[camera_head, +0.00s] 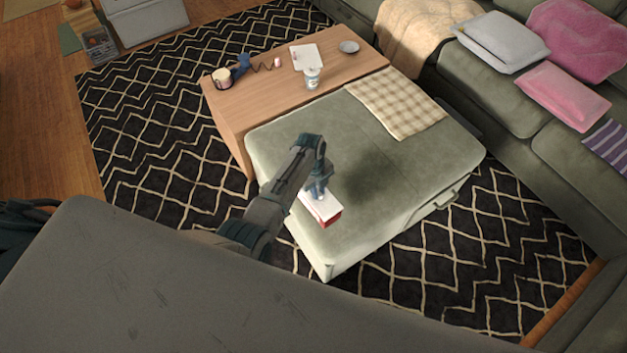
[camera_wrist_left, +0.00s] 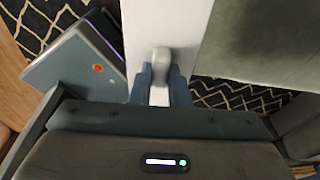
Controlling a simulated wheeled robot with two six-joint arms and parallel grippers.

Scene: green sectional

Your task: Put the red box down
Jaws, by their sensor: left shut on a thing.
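The red box (camera_head: 331,220) has red sides and a white top; it is over the near left part of the green ottoman (camera_head: 420,165). My left gripper (camera_head: 319,196) is above the box, pointing down. In the left wrist view its two fingers (camera_wrist_left: 160,84) are shut on a small grey knob (camera_wrist_left: 161,58) on the box's white top (camera_wrist_left: 165,22). I cannot tell whether the box's underside touches the ottoman or is slightly above it. My right gripper is not in view.
A checked cloth (camera_head: 400,103) lies on the ottoman's far end; its middle is bare, with a dark shadow. A wooden table (camera_head: 265,102) with several small items adjoins it. A green sofa (camera_head: 470,95) with pillows stands right. A patterned rug (camera_head: 150,110) covers the floor.

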